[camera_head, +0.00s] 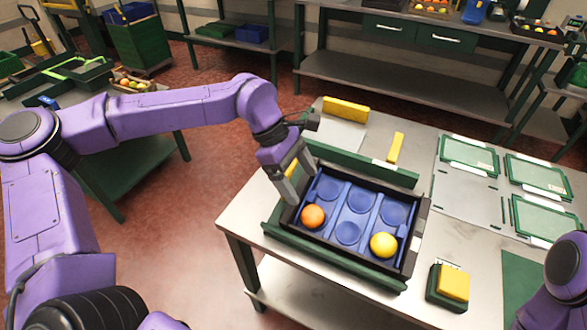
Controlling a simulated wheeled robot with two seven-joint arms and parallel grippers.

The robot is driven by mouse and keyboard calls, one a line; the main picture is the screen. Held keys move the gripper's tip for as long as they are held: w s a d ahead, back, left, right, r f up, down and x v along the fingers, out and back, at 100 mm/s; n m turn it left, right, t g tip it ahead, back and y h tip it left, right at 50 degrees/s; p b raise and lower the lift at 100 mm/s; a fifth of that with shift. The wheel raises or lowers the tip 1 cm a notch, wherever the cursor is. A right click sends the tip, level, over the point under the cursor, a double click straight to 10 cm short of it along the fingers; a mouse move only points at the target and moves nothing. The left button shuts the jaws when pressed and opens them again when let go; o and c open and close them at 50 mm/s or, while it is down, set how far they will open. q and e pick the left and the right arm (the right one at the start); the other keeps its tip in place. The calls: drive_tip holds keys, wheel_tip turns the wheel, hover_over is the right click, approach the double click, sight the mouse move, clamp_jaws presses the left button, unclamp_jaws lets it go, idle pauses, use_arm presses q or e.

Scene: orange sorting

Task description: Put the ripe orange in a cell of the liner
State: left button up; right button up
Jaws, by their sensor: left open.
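The orange fruit (313,216) sits in the near-left cell of the blue liner (371,222). A yellow fruit (383,245) sits in the near-right cell. The other liner cells look empty. The liner lies in a black crate (414,250) on the table. My left gripper (296,184) is open and empty, over the crate's left edge, above and behind the orange fruit and apart from it. My right arm shows only in part at the lower right, and its gripper is out of the frame.
Green rails (336,257) flank the crate on the metal table (240,215). A yellow block on a dark base (453,284) stands to the right. Green-framed panels (469,155) lie at the right. Yellow blocks (345,110) lie at the back. Shelves stand beyond.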

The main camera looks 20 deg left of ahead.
use_arm(q)
drive_tip(key=v, duration=0.4)
drive_tip(key=shift+a+r, duration=0.1)
drive_tip(key=shift+r, duration=0.05)
